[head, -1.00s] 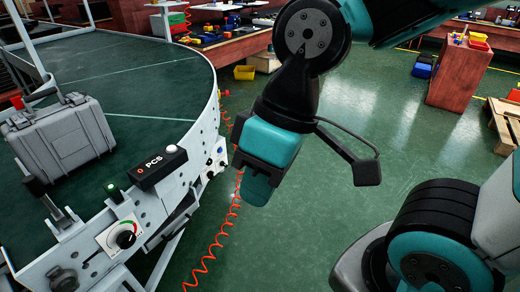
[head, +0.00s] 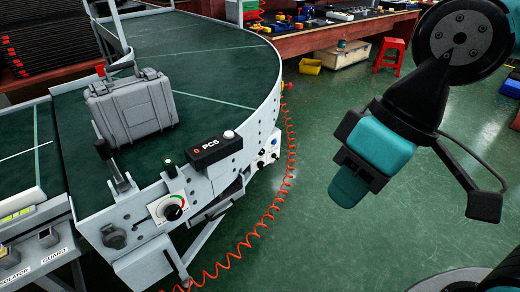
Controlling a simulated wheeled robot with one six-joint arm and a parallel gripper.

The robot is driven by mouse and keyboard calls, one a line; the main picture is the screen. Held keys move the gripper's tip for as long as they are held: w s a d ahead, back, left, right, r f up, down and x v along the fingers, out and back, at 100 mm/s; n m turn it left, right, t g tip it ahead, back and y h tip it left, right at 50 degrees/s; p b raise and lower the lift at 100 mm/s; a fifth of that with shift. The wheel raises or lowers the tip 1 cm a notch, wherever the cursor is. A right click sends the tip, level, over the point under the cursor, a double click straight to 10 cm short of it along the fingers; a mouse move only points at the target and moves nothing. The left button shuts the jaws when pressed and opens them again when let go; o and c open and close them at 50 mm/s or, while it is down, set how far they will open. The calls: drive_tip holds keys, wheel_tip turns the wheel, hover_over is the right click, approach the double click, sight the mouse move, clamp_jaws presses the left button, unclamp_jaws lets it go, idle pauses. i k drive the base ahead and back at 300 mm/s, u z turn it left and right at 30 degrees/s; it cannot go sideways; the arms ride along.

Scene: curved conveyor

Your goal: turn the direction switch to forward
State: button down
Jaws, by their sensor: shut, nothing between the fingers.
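The conveyor's side rail carries small controls in the head view. A round black dial (head: 172,211) sits on a white plate with a coloured scale. Further along the rail, past the black PCS box (head: 215,149), is a small control panel (head: 268,150) with blue, white and dark knobs. I cannot tell which of these is the direction switch, or read its position. My gripper (head: 348,187) is shut and empty. It hangs over the floor to the right of the conveyor, apart from the panel and touching nothing.
A grey case (head: 133,108) stands on the curved green conveyor belt (head: 210,65). A coiled orange cable (head: 262,225) runs down to the floor beside the rail. A red stool (head: 391,54) and a yellow bin (head: 311,66) are at the back. The green floor around my gripper is clear.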

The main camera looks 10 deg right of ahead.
sight(261, 165)
drive_tip(key=z, duration=0.05)
drive_tip(key=k, duration=0.6)
drive_tip(key=u, duration=0.4)
drive_tip(key=i, duration=1.7)
drive_tip(key=z, duration=0.55)
